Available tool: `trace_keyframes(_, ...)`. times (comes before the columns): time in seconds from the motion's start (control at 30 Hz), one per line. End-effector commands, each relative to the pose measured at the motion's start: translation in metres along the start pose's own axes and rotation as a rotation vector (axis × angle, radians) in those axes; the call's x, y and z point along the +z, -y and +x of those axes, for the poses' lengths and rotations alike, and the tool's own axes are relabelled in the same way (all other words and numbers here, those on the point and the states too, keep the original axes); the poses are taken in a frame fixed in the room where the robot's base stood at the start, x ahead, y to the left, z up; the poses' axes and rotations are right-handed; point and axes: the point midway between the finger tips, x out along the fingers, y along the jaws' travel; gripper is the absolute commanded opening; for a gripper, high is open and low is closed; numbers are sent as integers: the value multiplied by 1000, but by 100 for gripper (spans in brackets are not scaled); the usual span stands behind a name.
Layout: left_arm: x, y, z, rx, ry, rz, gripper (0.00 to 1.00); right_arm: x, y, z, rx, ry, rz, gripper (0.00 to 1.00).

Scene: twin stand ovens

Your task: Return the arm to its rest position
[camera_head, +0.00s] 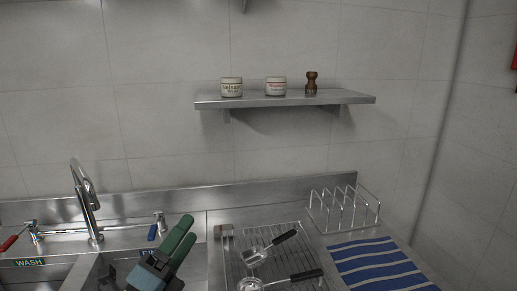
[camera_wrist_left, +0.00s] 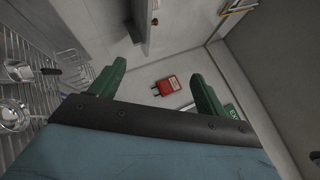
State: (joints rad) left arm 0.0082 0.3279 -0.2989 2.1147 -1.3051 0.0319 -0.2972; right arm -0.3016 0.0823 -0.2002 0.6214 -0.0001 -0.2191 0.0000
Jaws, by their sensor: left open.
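My left gripper (camera_head: 189,228) has green fingers and stands at the lower middle-left of the head view, in front of the sink area. Its fingers point up and to the right. In the left wrist view the two green fingers (camera_wrist_left: 157,72) are spread apart with nothing held between them. My right gripper is in neither view.
A steel sink with a tap (camera_head: 88,205) is at left. A wire rack (camera_head: 235,268) bears a slotted turner (camera_head: 256,254) and another black-handled utensil (camera_head: 305,275). A striped blue cloth (camera_head: 375,265) and plate rack (camera_head: 343,208) are at right. A shelf (camera_head: 285,100) is above.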

Motion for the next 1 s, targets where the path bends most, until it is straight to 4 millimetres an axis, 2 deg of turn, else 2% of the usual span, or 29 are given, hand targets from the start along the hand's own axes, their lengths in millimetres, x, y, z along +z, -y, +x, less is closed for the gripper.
trace_keyframes(0.1,34,-20,-31,109,267,-299,76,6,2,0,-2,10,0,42)
trace_keyframes(0.2,52,-49,-68,232,487,-542,76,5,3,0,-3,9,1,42)
trace_keyframes(0.33,52,-92,-129,436,760,-838,76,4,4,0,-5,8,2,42)
trace_keyframes(0.47,25,-124,-196,676,1002,-1092,76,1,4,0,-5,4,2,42)
trace_keyframes(0.6,-13,-135,-254,913,1183,-1278,76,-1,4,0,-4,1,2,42)
trace_keyframes(0.77,-56,-129,-305,1155,1323,-1414,76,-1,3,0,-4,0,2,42)
trace_keyframes(0.93,-96,-109,-349,1405,1430,-1513,76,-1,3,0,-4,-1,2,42)
trace_keyframes(1.0,-102,-136,-353,1404,1431,-1502,76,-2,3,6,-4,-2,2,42)
